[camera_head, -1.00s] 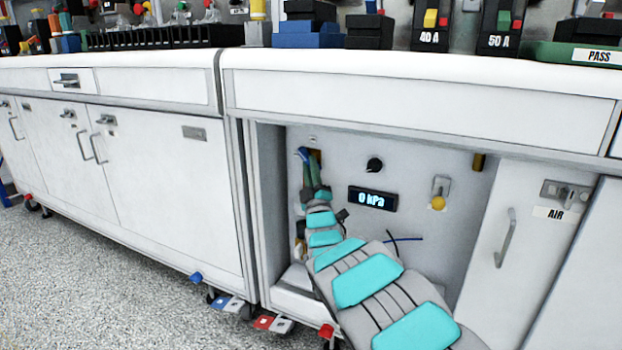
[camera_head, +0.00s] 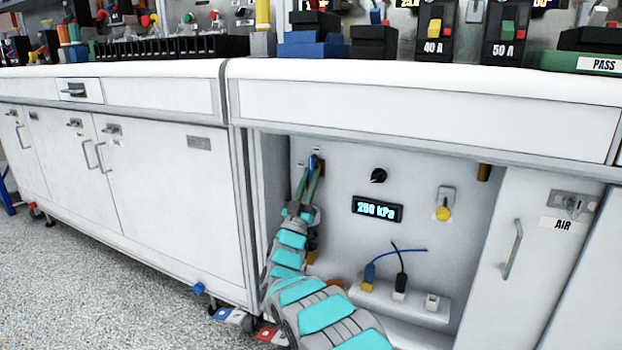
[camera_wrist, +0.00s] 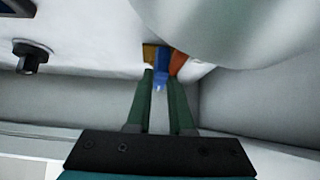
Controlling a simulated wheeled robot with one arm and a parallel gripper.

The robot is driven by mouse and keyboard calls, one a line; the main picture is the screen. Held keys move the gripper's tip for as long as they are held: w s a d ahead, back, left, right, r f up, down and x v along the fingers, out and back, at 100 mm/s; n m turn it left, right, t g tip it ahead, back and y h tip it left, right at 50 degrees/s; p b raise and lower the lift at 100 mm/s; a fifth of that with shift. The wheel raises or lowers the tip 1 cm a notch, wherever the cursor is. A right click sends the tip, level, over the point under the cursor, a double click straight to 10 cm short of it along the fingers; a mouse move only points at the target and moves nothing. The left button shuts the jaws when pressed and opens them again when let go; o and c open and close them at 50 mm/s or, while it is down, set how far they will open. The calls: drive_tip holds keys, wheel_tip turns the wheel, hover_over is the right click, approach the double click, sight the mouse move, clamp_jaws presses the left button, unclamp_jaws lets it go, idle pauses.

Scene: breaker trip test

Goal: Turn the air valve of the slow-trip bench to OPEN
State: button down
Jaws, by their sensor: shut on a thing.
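The air valve has a blue handle (camera_head: 314,162), high on the left of the recessed back panel under the right-hand bench. It looks about upright in the head view. My gripper (camera_head: 311,178) reaches up to it from below. In the wrist view the two green fingers of my gripper (camera_wrist: 160,88) are shut on the blue handle (camera_wrist: 160,66). A brass-coloured part (camera_wrist: 149,52) and an orange part (camera_wrist: 178,61) sit beside the handle. The valve's markings are too small to read.
A black knob (camera_head: 378,175) and a yellow-tipped switch (camera_head: 444,206) are on the panel. A socket strip (camera_head: 398,298) with blue and black plugs lies low in the recess. The recess's left wall is close to my arm. A door labelled AIR (camera_head: 510,250) is at right.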

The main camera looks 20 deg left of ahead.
drive_tip(key=shift+m+h, duration=0.5)
drive_tip(key=shift+m, duration=0.2)
drive_tip(key=c, duration=0.8)
unclamp_jaws()
drive_tip(key=v, duration=0.7)
drive_tip(key=shift+s+f+p, duration=0.25)
drive_tip(key=shift+s+p, duration=0.05)
drive_tip(key=shift+p, duration=0.05)
drive_tip(key=shift+a, duration=0.1)
